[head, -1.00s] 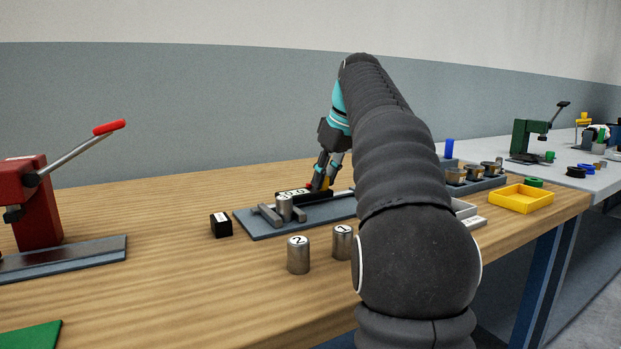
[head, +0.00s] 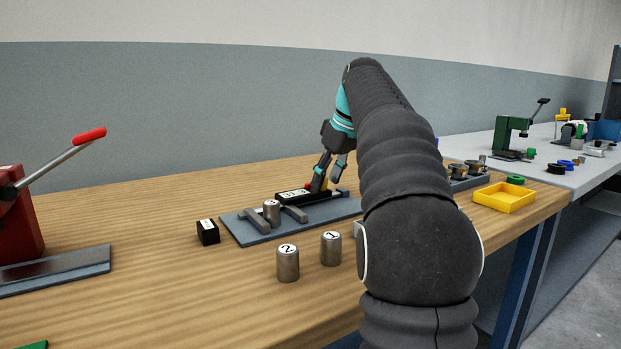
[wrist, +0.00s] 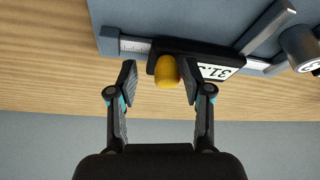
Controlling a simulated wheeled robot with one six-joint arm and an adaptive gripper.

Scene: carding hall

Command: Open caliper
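The caliper lies on a blue-grey base plate (head: 245,236) on the wooden bench. Its black slider (head: 298,196) carries a white display, small in the head view but seeming to read about 31.5 in the wrist view (wrist: 214,71). Its two grey jaws stand apart, with a steel cylinder (head: 271,211) between them. A yellow thumb knob (wrist: 167,72) sits on the slider's edge. My gripper (wrist: 158,82) is open with its fingers on either side of the knob. The right finger is close to or touching it; a gap shows at the left finger.
Steel cylinders marked 2 (head: 288,264) and 1 (head: 331,249) stand in front of the plate. A black block (head: 208,232) is left of it. A red lever press (head: 20,215) stands at left, a yellow tray (head: 504,198) at right. My arm hides part of the bench.

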